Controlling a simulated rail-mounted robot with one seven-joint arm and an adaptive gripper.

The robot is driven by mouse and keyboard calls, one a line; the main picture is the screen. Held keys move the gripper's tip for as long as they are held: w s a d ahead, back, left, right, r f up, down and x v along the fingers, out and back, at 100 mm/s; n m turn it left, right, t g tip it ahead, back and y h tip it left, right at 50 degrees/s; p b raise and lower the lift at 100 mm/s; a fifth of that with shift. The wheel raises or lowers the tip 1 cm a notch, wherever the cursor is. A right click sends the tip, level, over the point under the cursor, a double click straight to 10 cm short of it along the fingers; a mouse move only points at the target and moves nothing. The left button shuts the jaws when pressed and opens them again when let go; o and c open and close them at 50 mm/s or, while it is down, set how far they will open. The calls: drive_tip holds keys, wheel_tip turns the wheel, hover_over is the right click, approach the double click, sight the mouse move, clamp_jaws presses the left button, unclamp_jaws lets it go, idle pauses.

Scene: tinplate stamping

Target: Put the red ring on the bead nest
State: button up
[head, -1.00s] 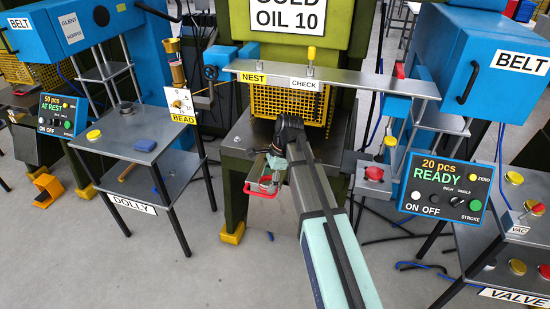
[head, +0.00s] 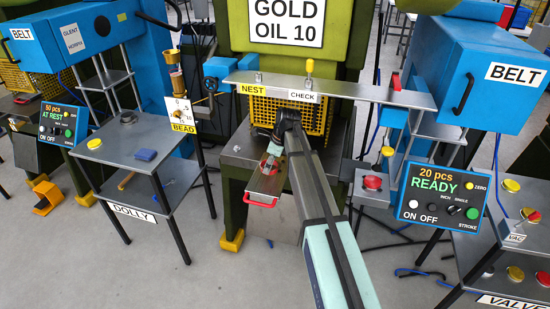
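My gripper (head: 270,158) is low in front of the yellow mesh guard of the middle press, above a grey tray with a red front handle (head: 262,204). Its fingers are small and partly hidden by my arm, so I cannot tell whether they are open or shut. A small red patch (head: 268,166) shows at the fingertips; I cannot tell whether it is the red ring or whether it is held. A yellow NEST label (head: 251,89) is on the grey shelf, with a short post (head: 258,77) above it. A yellow BEAD label (head: 183,128) is under a white dial at left.
A READY control panel (head: 440,190) stands right. The mesh guard (head: 262,118) is close behind.

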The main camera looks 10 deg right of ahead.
drive_tip(key=w+d, duration=0.1)
drive_tip(key=w, duration=0.1)
drive_tip(key=w+d, duration=0.1)
drive_tip(key=w, duration=0.1)
drive_tip(key=w+d+p, duration=0.1)
drive_tip(key=w, duration=0.1)
drive_tip(key=shift+w, duration=0.1)
drive_tip(key=shift+f+p, duration=0.8)
drive_tip(key=shift+f, duration=0.95)
drive_tip(key=shift+f, duration=0.1)
drive_tip(key=o, duration=0.7)
drive_tip(key=shift+o, duration=0.2)
drive_tip(key=shift+d+r, duration=0.2)
drive_tip(key=shift+r, duration=0.35)
drive_tip(key=b+v, duration=0.1)
drive_tip(key=v, duration=0.3)
drive_tip(key=shift+d+r+b, duration=0.1)
drive_tip(key=shift+d+b, duration=0.1)
drive_tip(key=shift+b, duration=0.2)
drive_tip(key=s+d+b, duration=0.2)
drive_tip(key=s+d, duration=0.3)
drive_tip(key=d, duration=0.5)
drive_tip(key=shift+s+d, duration=0.2)
drive_tip(key=shift+s, duration=0.05)
